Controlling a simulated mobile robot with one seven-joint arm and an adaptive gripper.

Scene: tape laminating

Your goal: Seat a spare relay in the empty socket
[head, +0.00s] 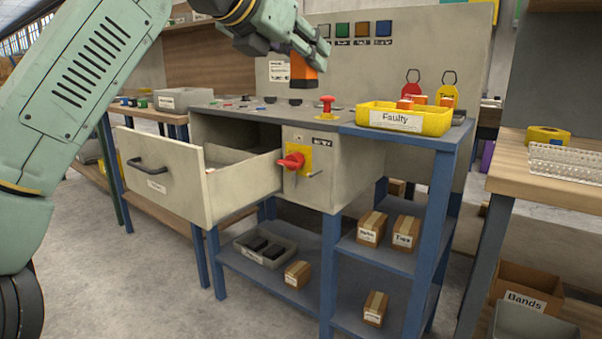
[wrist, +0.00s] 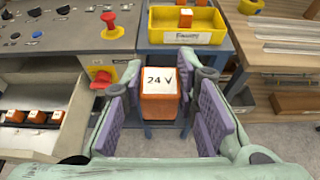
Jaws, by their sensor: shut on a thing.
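My gripper (head: 309,56) is shut on an orange relay (head: 304,73) and holds it in the air above the console top (head: 230,108). In the wrist view the relay (wrist: 160,92) sits between the purple finger pads, its white face reading "24 V". Several spare relays (wrist: 37,116) lie in the open drawer (head: 166,190). Dark round fittings (head: 295,102) show on the console top; I cannot tell which is the empty socket.
A red mushroom button (head: 327,104) stands up from the console top, left of the tray. A red rotary switch (head: 292,161) juts from the console front. The open drawer sticks out at the left. A wooden bench (head: 561,180) stands at the right.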

